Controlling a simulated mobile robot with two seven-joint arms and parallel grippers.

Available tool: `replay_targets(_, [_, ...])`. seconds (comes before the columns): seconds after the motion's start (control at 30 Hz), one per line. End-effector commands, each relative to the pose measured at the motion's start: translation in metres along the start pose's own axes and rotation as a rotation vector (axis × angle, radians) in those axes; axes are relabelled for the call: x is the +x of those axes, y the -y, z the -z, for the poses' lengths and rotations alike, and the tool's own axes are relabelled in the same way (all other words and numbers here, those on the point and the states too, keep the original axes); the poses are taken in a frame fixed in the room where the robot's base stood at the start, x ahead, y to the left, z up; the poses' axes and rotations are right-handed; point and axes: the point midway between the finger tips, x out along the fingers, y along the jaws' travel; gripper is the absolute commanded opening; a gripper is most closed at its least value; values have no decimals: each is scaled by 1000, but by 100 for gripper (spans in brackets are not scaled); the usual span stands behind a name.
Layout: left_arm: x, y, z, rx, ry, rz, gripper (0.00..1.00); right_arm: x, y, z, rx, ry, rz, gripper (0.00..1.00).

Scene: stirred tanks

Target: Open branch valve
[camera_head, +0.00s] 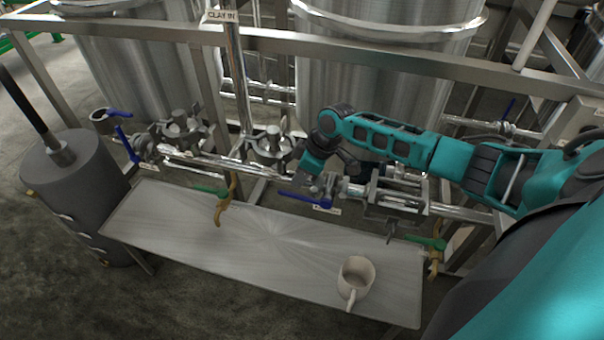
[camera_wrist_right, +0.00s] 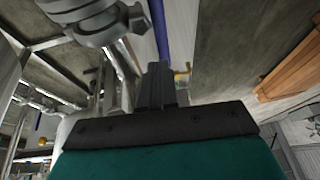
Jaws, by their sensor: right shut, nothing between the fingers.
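A valve with a blue lever handle (camera_head: 304,200) sits on the steel pipework in the middle, with a small label beside it; the lever points left over the tray edge. My right gripper (camera_head: 309,180) is just above this valve, its fingers mostly hidden by its own body. In the right wrist view the shut, empty fingers (camera_wrist_right: 157,70) point toward a blue lever (camera_wrist_right: 159,28), which appears just beyond their tips. I cannot tell whether they touch. Which valve is the branch valve cannot be read from the labels. My left gripper is not in view.
Other blue levers (camera_head: 127,144) are at the left. Taps with green handles (camera_head: 212,191) hang over a steel tray (camera_head: 180,240) holding a white mug (camera_head: 356,278). Large steel tanks (camera_head: 350,70) stand behind a frame rail (camera_head: 400,58). A grey cylinder (camera_head: 75,185) stands left.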

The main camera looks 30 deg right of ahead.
Motion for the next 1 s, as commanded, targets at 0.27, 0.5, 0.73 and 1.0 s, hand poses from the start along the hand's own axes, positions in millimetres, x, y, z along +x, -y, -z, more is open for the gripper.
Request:
replay_targets(0.27, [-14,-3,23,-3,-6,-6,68,-54,4,15,-1,-1,-4,0])
replay_targets(0.5, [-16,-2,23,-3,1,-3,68,-96,5,22,0,-1,-1,0])
replay_targets(0.73, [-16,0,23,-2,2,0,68,-111,5,24,1,-1,0,0])
replay_targets(1.0, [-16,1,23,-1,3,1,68,-95,16,23,4,-16,-3,0])
